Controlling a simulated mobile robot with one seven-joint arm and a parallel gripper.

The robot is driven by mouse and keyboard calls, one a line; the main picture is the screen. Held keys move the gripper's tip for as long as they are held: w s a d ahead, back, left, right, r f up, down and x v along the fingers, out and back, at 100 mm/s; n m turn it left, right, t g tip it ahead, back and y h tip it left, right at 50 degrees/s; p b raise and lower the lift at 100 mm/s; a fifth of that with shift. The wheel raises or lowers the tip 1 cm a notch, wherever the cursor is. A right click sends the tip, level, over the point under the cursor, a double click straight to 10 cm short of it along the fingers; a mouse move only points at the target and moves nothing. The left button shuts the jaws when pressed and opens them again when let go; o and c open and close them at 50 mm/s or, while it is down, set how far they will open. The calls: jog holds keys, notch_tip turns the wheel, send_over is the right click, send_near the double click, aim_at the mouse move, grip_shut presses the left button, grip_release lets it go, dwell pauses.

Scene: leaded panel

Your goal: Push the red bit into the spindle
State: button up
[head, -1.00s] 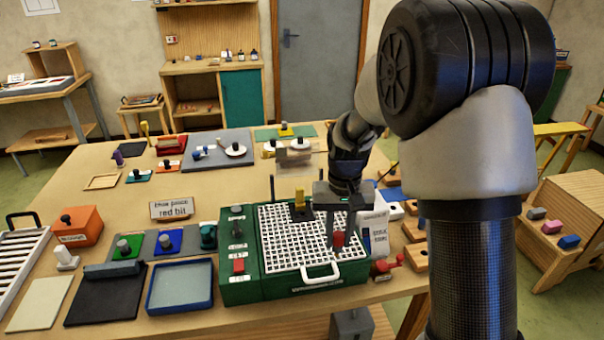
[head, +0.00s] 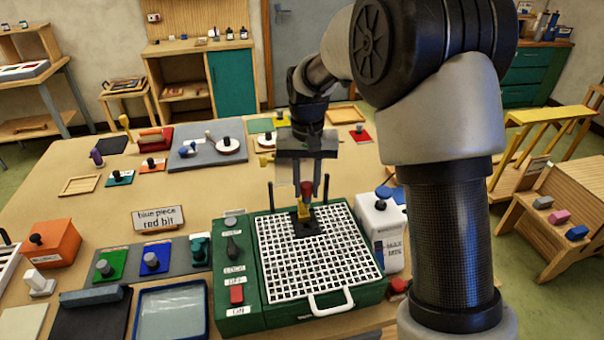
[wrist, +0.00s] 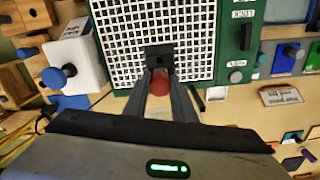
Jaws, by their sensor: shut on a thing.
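The red bit (head: 307,187) is between the fingers of my gripper (head: 307,180), which is shut on it. It also shows as a round red end between the fingers in the wrist view (wrist: 160,86). The spindle, a yellow post (head: 304,210) on a black base (head: 306,228), stands on the white grid of the green machine. The red bit is directly over the yellow post in the head view. I cannot tell whether they touch. The black base also shows just beyond the fingertips in the wrist view (wrist: 159,57).
The green machine (head: 238,322) has a red switch (head: 237,295) and a white front handle (head: 331,302). Two dark posts rise at its back edge. A white box with a blue knob (head: 378,228) stands close on its right. A card reading "blue piece, red bit" (head: 159,218) stands on the left.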

aim_at(307, 207)
jog(key=shift+s+r, duration=0.1)
jog(key=shift+s, duration=0.05)
jog(key=shift+f+b, duration=1.85)
jog(key=shift+f, duration=1.05)
jog(key=shift+f+b, duration=0.95)
jog(key=shift+f, duration=0.7)
jog(key=o, duration=1.1)
jog(key=shift+r, duration=0.15)
notch_tip(307, 207, up, 16)
jog(key=shift+r, duration=0.65)
